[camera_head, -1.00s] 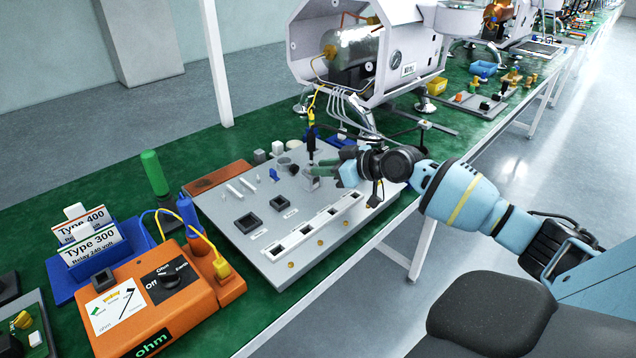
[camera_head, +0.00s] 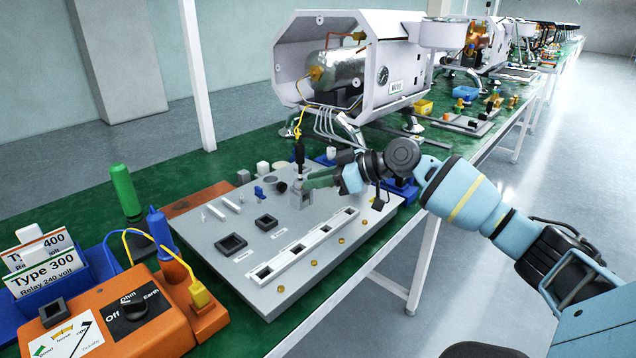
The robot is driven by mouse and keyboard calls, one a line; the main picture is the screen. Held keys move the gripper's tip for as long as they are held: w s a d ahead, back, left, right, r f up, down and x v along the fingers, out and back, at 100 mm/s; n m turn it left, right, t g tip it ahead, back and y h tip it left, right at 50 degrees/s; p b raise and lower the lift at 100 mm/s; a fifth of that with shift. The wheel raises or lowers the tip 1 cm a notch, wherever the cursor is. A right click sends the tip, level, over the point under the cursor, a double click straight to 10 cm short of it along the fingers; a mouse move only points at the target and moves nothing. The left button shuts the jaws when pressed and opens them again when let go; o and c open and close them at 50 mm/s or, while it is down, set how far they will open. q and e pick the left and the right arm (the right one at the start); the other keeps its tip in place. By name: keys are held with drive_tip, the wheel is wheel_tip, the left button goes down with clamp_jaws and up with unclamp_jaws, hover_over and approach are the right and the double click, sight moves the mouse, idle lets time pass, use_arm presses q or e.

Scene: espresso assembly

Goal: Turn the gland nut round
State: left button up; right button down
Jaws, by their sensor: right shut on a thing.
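My right gripper (camera_head: 318,182) reaches in from the right over the grey fixture board (camera_head: 218,258). Its green fingers are shut at a small grey block (camera_head: 305,199) near the board's far edge, below a black plug-like part (camera_head: 299,152) on a yellow cable. The gland nut is at the fingertips, mostly hidden by the fingers and too small to make out clearly. My left gripper is not in view.
An espresso machine (camera_head: 390,97) with an open shell stands behind the board. An orange ohm tester (camera_head: 165,320), a blue card holder (camera_head: 92,268) and a green cylinder (camera_head: 124,190) are at the left. The board's front half holds sockets and brass pieces.

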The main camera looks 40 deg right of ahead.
drive_tip(key=shift+a, duration=0.2)
drive_tip(key=c, duration=1.5)
unclamp_jaws()
drive_tip(key=shift+c, duration=0.2)
drive_tip(key=shift+o, duration=0.5)
drive_tip(key=shift+w+a, duration=0.1)
drive_tip(key=shift+w, duration=0.05)
drive_tip(key=shift+s+d+r, duration=0.15)
drive_tip(key=shift+s+d, duration=0.3)
drive_tip(key=shift+s, duration=0.1)
drive_tip(key=shift+v, duration=3.2)
drive_tip(key=shift+r, duration=0.15)
